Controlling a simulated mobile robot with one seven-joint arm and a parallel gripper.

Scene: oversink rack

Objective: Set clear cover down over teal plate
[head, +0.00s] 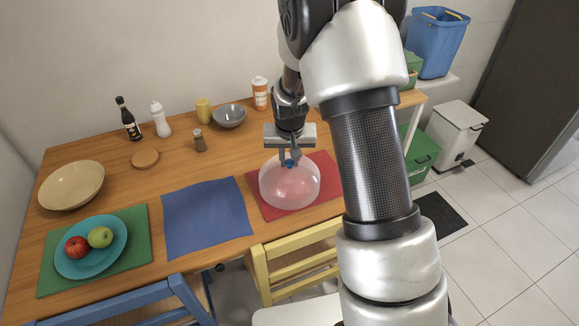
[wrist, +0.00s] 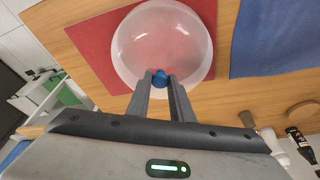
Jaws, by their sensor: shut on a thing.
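The clear cover (head: 290,186) is a see-through dome with a blue knob, over the red mat at the right of the table. In the wrist view the cover (wrist: 140,50) shows with the red mat behind it. My gripper (head: 290,163) is shut on the blue knob (wrist: 160,77) at the cover's top. I cannot tell whether the cover's rim touches the mat. The teal plate (head: 76,262) lies on the green mat (head: 132,222) at the table's left front, with a red apple (head: 76,247) and a green apple (head: 100,237) on it.
A bare blue mat (head: 207,215) lies between the red mat (head: 326,168) and the green mat. A beige bowl (head: 71,186) stands behind the plate. Bottles, a grey bowl (head: 229,116) and a yellow cup (head: 203,111) stand along the back. Chairs (head: 300,240) line the front edge.

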